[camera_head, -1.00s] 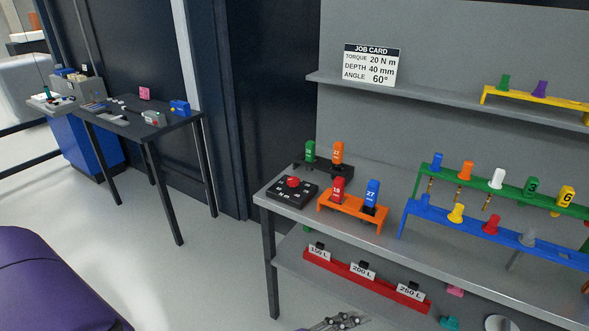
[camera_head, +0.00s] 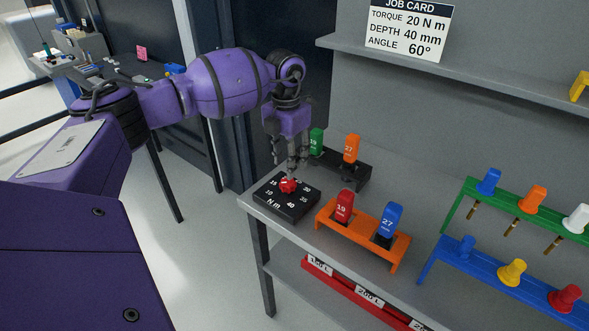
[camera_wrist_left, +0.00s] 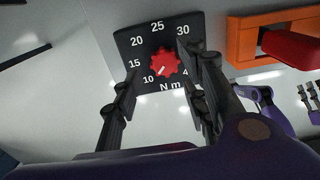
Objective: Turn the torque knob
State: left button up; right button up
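The torque knob (camera_head: 289,185) is red and sits on a black dial box (camera_head: 272,203) at the table's near left corner. In the left wrist view the knob (camera_wrist_left: 164,65) has a white mark pointing lower left, about at 10. The dial (camera_wrist_left: 137,42) shows 10, 15, 20, 25, 30 and 40; one number is hidden behind a finger. My left gripper (camera_head: 292,170) points down just above the knob. Its fingers (camera_wrist_left: 160,92) are apart with nothing between them; contact is not clear. My right gripper (camera_wrist_left: 311,94) seems to show small at the wrist view's right edge, its opening unclear.
The job card (camera_head: 410,28) reads torque 20 N m, depth 40 mm, angle 60°. An orange rack (camera_head: 395,258) with red and blue pieces stands right of the dial. A black rack (camera_head: 365,173) with green and orange pieces stands behind. Green and blue racks stand farther right.

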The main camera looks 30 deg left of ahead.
aim_at(285, 181)
pick_arm(q)
jog(key=shift+s+a+f, duration=0.1)
jog(key=shift+s+f, duration=0.25)
jog(key=shift+f, duration=0.2)
jog(key=f, duration=0.2)
jog(key=shift+s+f, duration=0.3)
jog(key=shift+s, duration=0.1)
jog(key=shift+w+f, duration=0.15)
jog(key=shift+f, duration=0.45)
jog(key=shift+w+f, duration=0.15)
jog(key=shift+f, duration=0.9)
grip_shut()
pick_arm(e)
jog(key=shift+s, duration=0.65)
